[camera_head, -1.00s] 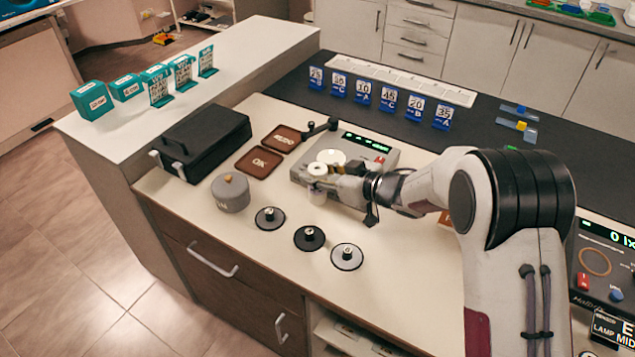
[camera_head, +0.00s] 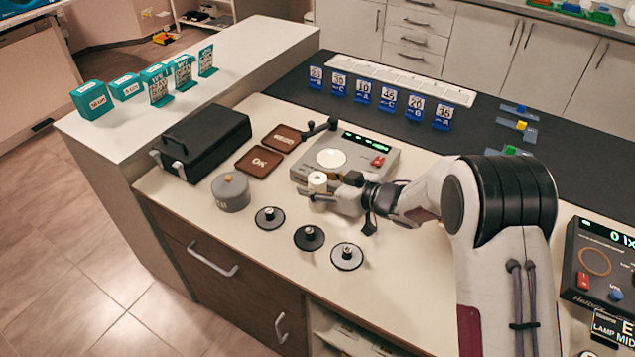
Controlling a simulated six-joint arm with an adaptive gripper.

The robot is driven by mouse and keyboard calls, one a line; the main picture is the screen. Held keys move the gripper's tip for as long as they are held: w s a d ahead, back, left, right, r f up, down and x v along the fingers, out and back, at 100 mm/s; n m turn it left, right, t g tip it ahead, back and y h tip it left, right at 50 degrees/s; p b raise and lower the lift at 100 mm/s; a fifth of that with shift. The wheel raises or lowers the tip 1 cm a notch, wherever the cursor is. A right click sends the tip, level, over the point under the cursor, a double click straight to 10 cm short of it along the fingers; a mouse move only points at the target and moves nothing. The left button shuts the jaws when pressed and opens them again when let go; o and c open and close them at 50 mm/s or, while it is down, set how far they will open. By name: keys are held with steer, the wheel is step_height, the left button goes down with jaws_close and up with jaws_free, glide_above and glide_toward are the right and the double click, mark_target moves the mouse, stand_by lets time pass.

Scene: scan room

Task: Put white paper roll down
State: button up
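The white paper roll (camera_head: 317,180) is a small upright white cylinder with a hole in its top, just in front of the grey device with a round white plate. My gripper (camera_head: 322,194) reaches it from the right, and its fingers are around the roll's middle. The fingers are small in the picture, but they appear shut on the roll. The roll's lower end is close to the cream worktop; I cannot tell whether it touches.
A grey lidded pot (camera_head: 231,192) and brown trays (camera_head: 259,160) are to the left. The grey device (camera_head: 372,152) is just behind. Bare worktop (camera_head: 400,270) lies in front right.

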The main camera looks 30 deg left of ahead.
steer(key=shift+r, duration=0.15)
steer(key=shift+d, duration=0.15)
steer(key=v, duration=1.1)
steer(key=shift+d+r, duration=0.15)
steer(key=shift+d, duration=0.15)
stand_by(0.6)
